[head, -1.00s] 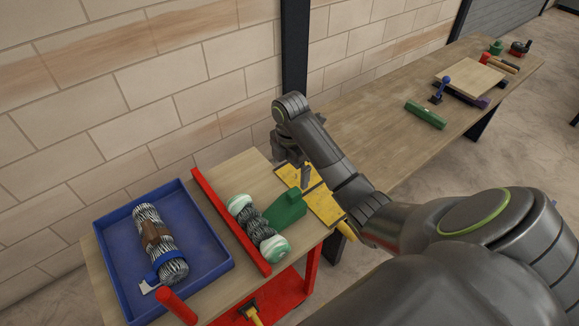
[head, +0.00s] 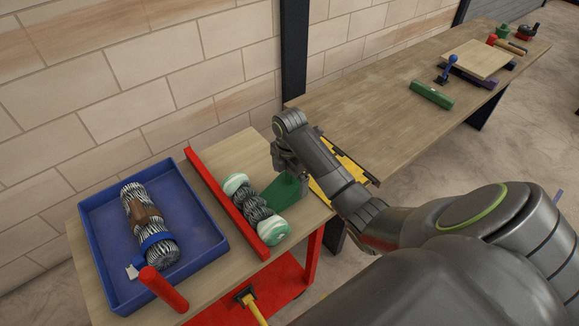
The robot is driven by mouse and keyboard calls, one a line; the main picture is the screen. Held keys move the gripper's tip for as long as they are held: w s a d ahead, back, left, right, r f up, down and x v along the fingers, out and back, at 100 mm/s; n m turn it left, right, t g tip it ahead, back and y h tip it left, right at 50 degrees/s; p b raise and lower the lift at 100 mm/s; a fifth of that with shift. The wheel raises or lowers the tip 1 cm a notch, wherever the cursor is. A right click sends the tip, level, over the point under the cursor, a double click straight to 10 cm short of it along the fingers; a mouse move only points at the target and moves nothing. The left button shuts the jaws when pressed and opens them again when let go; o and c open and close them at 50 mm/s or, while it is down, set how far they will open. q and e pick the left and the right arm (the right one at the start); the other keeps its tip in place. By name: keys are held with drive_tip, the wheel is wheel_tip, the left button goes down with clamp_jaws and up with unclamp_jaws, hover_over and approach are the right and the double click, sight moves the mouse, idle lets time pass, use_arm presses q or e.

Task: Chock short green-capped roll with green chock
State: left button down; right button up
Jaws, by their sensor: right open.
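The short roll with pale green caps (head: 252,204) lies on the wooden bench top, close along the right side of a red rail (head: 222,199). The green chock (head: 283,195) sits on the bench at the roll's right side, its low end toward the roll. I cannot tell whether it touches the roll. My right gripper (head: 288,172) is open, low at the chock's far end. Its fingers are dark, and the arm partly hides them and the chock's back. My left gripper is not in view.
A blue tray (head: 89,236) at left holds a longer roll with brown and blue bands (head: 147,226). A yellow plate (head: 345,172) lies behind my right arm. A long table at back right holds a green block (head: 432,95).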

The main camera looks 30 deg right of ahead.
drive_tip(key=shift+f, duration=0.85)
drive_tip(key=c, duration=1.4)
drive_tip(key=shift+a+r+p, duration=0.1)
drive_tip(key=shift+a+p, duration=0.3)
drive_tip(key=shift+p, duration=0.05)
drive_tip(key=o, duration=1.4)
drive_tip(key=shift+s, duration=0.1)
